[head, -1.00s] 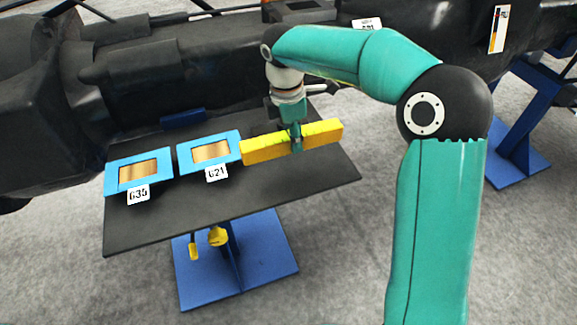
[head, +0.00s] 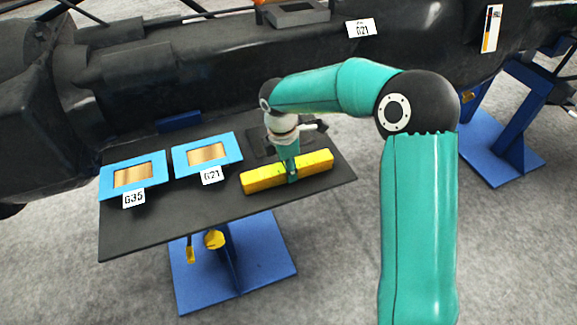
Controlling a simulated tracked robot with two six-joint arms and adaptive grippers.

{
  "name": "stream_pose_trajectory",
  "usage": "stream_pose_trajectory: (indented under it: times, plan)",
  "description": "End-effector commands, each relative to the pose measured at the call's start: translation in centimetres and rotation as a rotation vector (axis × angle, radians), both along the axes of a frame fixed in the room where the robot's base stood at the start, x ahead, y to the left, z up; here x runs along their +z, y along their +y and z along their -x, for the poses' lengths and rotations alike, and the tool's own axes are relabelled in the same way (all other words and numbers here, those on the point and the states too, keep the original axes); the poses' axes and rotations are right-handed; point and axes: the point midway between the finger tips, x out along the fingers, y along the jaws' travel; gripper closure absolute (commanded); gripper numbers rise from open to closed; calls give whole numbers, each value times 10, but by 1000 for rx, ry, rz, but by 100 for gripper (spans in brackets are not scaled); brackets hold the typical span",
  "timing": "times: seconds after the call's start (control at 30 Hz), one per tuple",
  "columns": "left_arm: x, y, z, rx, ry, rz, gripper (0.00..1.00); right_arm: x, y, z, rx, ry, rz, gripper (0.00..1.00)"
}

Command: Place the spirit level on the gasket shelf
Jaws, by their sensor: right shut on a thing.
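The spirit level is a yellow bar (head: 262,179) at the right part of the dark gasket shelf (head: 215,215). My right gripper (head: 291,175) points down and is shut around the middle of the level. The level looks level and very low over the shelf; I cannot tell whether it touches the surface. The far finger is hidden behind the bar. My left gripper is out of the picture.
Two blue-framed gaskets lie on the shelf, one labelled G35 (head: 110,180) and one labelled G21 (head: 181,162). A dark flat piece (head: 259,147) lies behind my gripper. A large black casting (head: 220,70) stands behind. The shelf's front strip is clear.

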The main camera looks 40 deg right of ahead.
Motion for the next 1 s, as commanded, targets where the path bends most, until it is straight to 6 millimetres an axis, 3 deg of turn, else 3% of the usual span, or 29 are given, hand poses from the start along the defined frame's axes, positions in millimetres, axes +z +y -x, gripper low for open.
stream_pose_trajectory:
  times: [0.1,0.13,0.27,0.67,0.83,1.0]
  plan:
    - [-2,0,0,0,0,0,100,-2,0,0,0,-1,0,100]
    - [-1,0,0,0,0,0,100,-2,0,0,0,0,0,58]
    - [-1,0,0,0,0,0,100,-1,0,0,1,0,0,36]
    - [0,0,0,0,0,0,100,3,1,-1,1,-1,0,36]
    - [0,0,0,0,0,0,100,22,3,-2,0,-4,0,36]
    - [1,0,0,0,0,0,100,56,6,-2,2,-5,0,36]
